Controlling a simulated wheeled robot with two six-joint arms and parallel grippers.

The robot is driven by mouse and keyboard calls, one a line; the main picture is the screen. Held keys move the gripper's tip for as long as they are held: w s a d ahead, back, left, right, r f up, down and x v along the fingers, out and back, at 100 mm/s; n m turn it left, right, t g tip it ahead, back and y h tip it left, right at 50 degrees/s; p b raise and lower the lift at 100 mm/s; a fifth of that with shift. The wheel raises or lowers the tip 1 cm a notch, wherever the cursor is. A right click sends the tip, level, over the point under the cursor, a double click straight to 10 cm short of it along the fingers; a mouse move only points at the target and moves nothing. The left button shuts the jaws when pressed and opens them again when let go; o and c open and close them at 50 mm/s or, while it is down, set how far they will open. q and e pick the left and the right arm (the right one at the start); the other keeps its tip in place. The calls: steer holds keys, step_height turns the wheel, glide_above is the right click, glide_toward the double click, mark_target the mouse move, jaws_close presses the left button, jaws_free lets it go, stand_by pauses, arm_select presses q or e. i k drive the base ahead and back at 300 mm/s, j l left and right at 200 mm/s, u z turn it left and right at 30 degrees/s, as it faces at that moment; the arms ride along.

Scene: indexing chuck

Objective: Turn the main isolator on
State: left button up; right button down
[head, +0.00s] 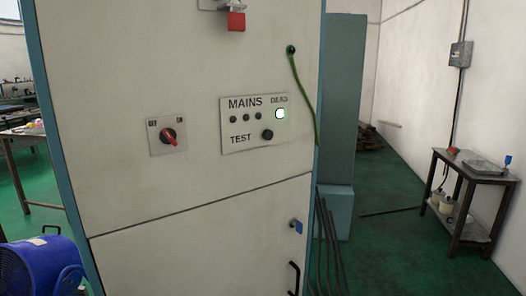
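A pale cabinet (120,60) stands close in front of me in the head view. On its left part is a small grey plate with a red rotary knob (168,136). The plate has small labels at its upper corners; the left one seems to read OFF. The knob's red part slants down to the right. At the top edge a red block (236,20) hangs at a grey fitting, which is cut off by the frame. I cannot tell which one is the main isolator. Neither gripper is in view.
A MAINS panel (240,146) has several dark round parts, a TEST button (267,135) and a lit DEAD lamp (280,113). A green cable (305,90) hangs at right. A blue drum-like machine (40,268) stands lower left, a small table (475,172) at right.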

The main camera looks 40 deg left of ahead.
mark_target(168, 136)
steer(key=u, duration=1.85)
steer(key=i+l+u, duration=0.1)
steer(key=l, duration=0.15)
